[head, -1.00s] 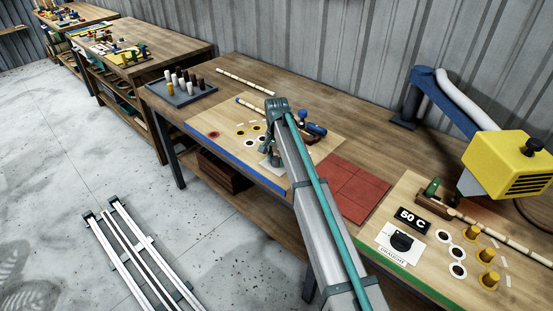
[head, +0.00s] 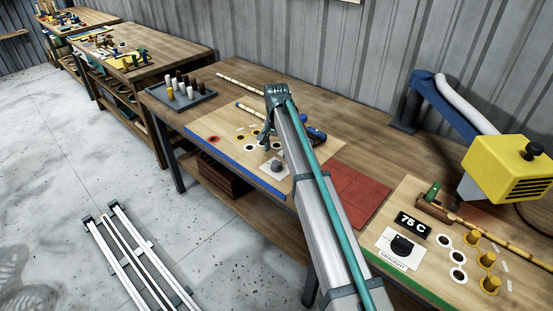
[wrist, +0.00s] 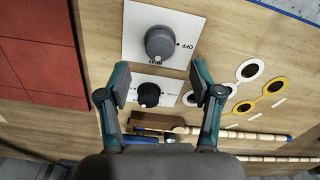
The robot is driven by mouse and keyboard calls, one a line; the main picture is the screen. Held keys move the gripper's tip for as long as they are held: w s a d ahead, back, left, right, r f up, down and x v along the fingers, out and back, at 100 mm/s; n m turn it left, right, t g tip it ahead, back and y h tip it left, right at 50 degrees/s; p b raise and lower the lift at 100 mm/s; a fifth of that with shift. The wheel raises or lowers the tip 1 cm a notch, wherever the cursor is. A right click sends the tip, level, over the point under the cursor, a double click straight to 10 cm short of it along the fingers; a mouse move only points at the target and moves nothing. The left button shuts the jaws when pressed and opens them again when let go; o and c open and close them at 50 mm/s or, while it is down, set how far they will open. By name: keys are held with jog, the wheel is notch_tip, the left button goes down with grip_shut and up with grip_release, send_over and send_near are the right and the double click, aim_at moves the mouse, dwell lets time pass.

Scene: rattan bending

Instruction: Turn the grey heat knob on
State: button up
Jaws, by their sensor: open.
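The grey heat knob (wrist: 160,43) is round and sits on a white plate (wrist: 135,22) in the wrist view. In the head view the grey knob (head: 278,165) is on the board with the blue front edge. My gripper (wrist: 157,84) is open and empty, its fingers apart from the grey knob and pointing toward it. A smaller black knob (wrist: 148,94) shows between the fingers, farther off. In the head view my gripper (head: 268,138) is just behind the grey knob.
A display (head: 412,225) reads 75 C beside a black draught knob (head: 401,246). A yellow heater head (head: 510,165) hangs at the right. A red mat (head: 355,192) lies right of the board, and a tray of pegs (head: 182,97) stands at the left.

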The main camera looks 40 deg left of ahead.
aim_at(276, 163)
jog(key=shift+r, duration=2.65)
